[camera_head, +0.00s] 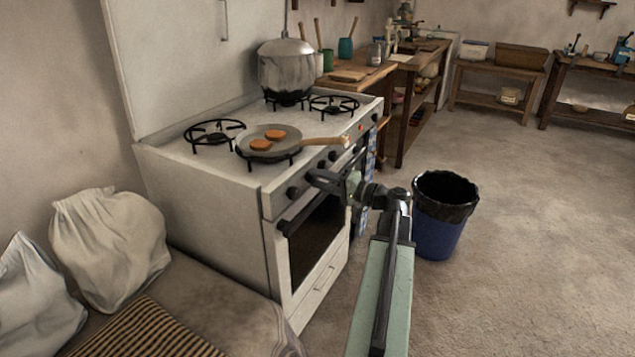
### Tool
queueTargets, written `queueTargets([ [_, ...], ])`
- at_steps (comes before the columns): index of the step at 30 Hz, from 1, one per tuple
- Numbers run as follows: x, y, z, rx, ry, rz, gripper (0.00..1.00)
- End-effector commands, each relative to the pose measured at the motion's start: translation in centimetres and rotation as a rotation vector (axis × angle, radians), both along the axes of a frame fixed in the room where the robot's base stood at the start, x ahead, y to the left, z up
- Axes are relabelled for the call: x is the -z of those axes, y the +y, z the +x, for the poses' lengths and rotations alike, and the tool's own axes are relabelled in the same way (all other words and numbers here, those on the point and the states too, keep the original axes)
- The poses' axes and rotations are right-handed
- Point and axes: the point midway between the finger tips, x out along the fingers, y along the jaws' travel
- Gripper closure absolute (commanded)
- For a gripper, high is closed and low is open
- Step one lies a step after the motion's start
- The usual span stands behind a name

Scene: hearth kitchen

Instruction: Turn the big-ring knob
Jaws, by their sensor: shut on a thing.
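The white stove (200,168) stands at the left with a row of dark knobs along its front panel. A dark knob (292,192) is near the panel's left end, and another knob (333,156) is further right.
A pan (270,144) with two orange patties sits on the front-left ring, its wooden handle jutting over the front edge. A steel pot (286,68) stands behind. A blue bin (440,225) stands right of my arm. The floor further right is clear.

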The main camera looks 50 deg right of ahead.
Motion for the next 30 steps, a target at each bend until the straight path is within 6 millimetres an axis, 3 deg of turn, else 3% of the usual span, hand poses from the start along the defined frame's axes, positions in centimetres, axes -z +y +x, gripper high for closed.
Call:
queueTargets([
  [2, 0.1, 0.1, 0.0, -0.002, 0.003, -0.001, 1.0],
  [3, 0.1, 0.1, 0.0, -0.002, 0.003, -0.001, 0.59],
  [5, 0.1, 0.1, 0.0, -0.002, 0.001, 0.0, 0.43],
  [16, 0.0, -0.1, -0.5, 0.0, 0.001, -0.001, 0.43],
  [24, 0.0, -1.3, -5.6, 0.003, 0.001, 0.0, 0.43],
  [30, 0.0, -1.8, -7.7, -0.001, 0.001, 0.0, 0.43],
])
